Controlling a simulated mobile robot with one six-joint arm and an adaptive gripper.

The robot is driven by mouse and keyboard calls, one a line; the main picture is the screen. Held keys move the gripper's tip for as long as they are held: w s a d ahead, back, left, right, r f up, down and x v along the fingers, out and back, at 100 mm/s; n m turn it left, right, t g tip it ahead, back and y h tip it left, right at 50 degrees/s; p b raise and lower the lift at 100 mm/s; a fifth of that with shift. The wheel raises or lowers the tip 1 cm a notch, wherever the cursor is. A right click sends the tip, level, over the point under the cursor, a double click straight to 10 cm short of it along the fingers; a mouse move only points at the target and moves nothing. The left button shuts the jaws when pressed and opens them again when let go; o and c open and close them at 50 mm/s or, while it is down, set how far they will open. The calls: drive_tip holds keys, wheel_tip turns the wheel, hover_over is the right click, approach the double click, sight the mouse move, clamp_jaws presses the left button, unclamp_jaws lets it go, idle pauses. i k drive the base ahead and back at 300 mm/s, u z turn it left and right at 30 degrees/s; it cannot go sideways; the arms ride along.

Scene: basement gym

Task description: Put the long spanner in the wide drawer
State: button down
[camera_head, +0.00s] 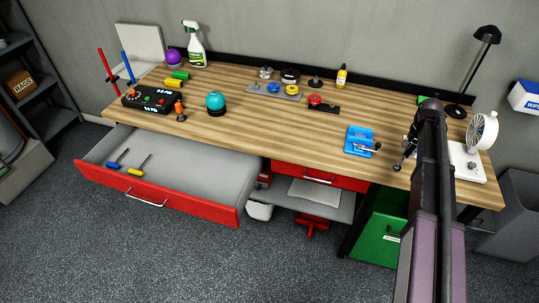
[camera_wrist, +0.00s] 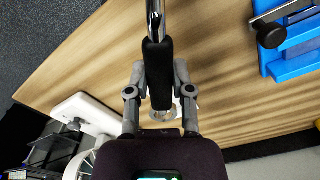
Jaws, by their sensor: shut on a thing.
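My gripper (camera_wrist: 159,84) is shut on the black grip of a long tool, which I take to be the long spanner (camera_wrist: 156,52). Its shiny metal shaft runs out of the top of the wrist view, so its far end is hidden there. In the head view my gripper (camera_head: 408,152) is above the right part of the workbench, mostly hidden by my arm. The wide drawer (camera_head: 205,165) is pulled open at the bench's left, with a red front and grey inside. A blue-handled and a yellow-handled tool lie at its left end.
The wooden workbench (camera_head: 240,115) holds a black control box (camera_head: 150,98), a teal dome (camera_head: 215,102), a blue vise-like device (camera_head: 360,140), a white fan device (camera_head: 482,132) and a black lamp (camera_head: 487,36). A narrower red drawer (camera_head: 318,178) is shut. The wide drawer's middle and right are clear.

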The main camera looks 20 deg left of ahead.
sight(192, 173)
drive_tip(key=u, duration=0.05)
drive_tip(key=k, duration=1.35)
drive_tip(key=u, duration=1.35)
drive_tip(key=i, duration=1.05)
